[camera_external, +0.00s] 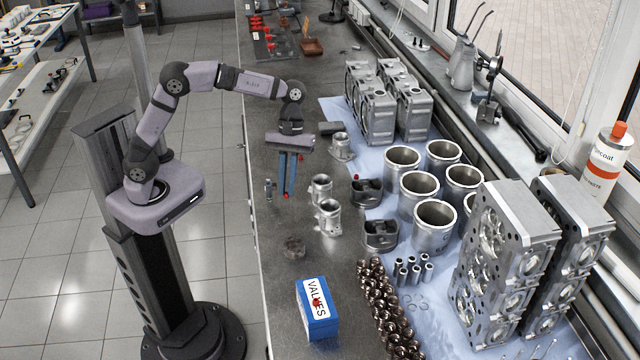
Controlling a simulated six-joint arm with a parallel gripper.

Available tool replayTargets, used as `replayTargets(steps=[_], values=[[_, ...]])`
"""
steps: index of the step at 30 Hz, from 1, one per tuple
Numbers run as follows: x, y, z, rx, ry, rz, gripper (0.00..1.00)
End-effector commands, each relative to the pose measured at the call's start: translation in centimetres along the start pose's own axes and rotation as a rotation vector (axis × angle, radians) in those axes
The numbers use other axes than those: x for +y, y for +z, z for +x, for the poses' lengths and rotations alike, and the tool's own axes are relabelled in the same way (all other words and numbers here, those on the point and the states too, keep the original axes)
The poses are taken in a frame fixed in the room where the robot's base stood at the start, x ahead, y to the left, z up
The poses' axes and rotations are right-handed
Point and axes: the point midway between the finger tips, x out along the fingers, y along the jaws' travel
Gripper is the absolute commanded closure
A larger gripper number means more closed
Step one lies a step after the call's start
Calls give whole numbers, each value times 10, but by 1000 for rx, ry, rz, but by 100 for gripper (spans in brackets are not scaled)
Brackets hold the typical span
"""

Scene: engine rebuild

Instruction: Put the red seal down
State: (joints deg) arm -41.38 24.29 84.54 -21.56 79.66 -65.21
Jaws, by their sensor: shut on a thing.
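My gripper (287,194) hangs pointing down over the left part of the dark workbench (270,265). Its two blue fingers are close together and shut on the small red seal (286,196), of which only a little shows at the fingertips. Whether the seal touches the bench or hangs just above it, I cannot tell. Another small red spot (300,157) shows beside the upper part of the fingers. A red piece (317,302) also shows on top of the blue and white box marked VALVES (320,325).
A small metal part (268,189) stands left of my fingertips. Metal housings (329,216) stand to the right, with cylinder liners (435,226) and engine blocks (505,250) beyond. A dark round part (294,246) lies nearer. Bare bench lies around it.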

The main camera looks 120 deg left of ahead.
Motion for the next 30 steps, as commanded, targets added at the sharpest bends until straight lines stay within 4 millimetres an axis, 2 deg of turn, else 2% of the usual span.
replayTargets(steps=[6,14,17,20,23,26,30], values=[[0,8,-20,0,0,1,100],[0,11,-23,0,-2,2,100],[1,18,-23,0,-8,17,100],[2,35,-23,0,-22,51,100],[3,62,-18,-1,-47,108,100],[0,97,-7,-1,-81,186,100],[-7,156,14,-1,-137,321,100]])
